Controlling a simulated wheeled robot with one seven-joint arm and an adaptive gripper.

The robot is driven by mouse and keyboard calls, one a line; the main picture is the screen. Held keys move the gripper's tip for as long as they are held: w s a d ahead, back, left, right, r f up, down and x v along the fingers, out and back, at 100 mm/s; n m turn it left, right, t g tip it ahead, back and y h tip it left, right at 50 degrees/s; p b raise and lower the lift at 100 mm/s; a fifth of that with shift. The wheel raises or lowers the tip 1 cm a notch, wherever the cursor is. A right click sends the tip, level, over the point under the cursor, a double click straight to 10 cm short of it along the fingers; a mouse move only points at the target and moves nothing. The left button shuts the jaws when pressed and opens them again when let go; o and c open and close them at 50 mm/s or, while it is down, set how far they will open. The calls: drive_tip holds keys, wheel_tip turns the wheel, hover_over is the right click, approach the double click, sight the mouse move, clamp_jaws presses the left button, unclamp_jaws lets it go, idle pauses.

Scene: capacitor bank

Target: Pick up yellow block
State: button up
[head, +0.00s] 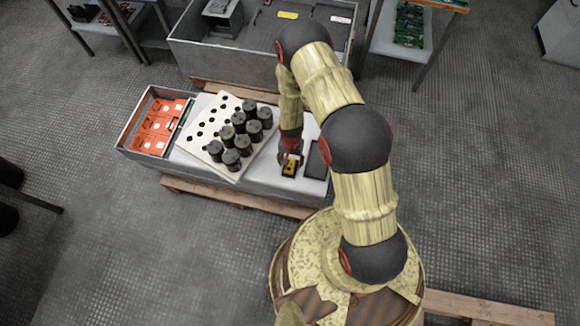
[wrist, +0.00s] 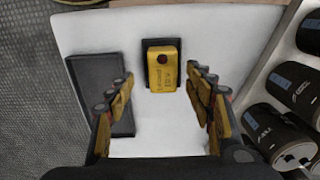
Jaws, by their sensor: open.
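The yellow block (wrist: 164,73) lies on a small dark base on the white tabletop, with a dark round spot near one end and small print on it. In the wrist view it sits ahead of my open gripper (wrist: 160,88), between the lines of the two fingers, with white surface showing on both sides. The fingers have yellow pads and hold nothing. In the head view my gripper (head: 290,157) is low over the table, right by the yellow block (head: 290,168), and partly hides it.
A flat dark plate (wrist: 101,95) lies close to the left finger. Black capacitors (wrist: 273,127) stand in a white holed board (head: 208,125) nearby. An orange-filled tray (head: 160,127) is at the table's left end. A grey bin (head: 230,62) stands behind.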

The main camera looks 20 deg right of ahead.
sight(290, 164)
drive_tip(key=f, duration=0.2)
drive_tip(key=f+b, duration=0.1)
drive_tip(key=f, duration=0.1)
drive_tip(key=shift+w+a+f+b, duration=0.15)
drive_tip(key=shift+w+f+b, duration=0.05)
drive_tip(key=shift+f+b, duration=0.15)
drive_tip(key=shift+r, duration=0.1)
drive_tip(key=shift+c, duration=0.8)
drive_tip(key=c, duration=1.1)
drive_tip(key=shift+c, duration=0.4)
drive_tip(key=shift+r, duration=0.1)
drive_tip(key=shift+r+p, duration=0.3)
drive_tip(key=shift+r, duration=0.25)
drive_tip(key=s+a+r+p, duration=0.4)
drive_tip(key=s+a+r, duration=0.1)
drive_tip(key=a+r, duration=0.6)
drive_tip(key=shift+a+r+p, duration=0.35)
drive_tip(key=shift+a, duration=0.7)
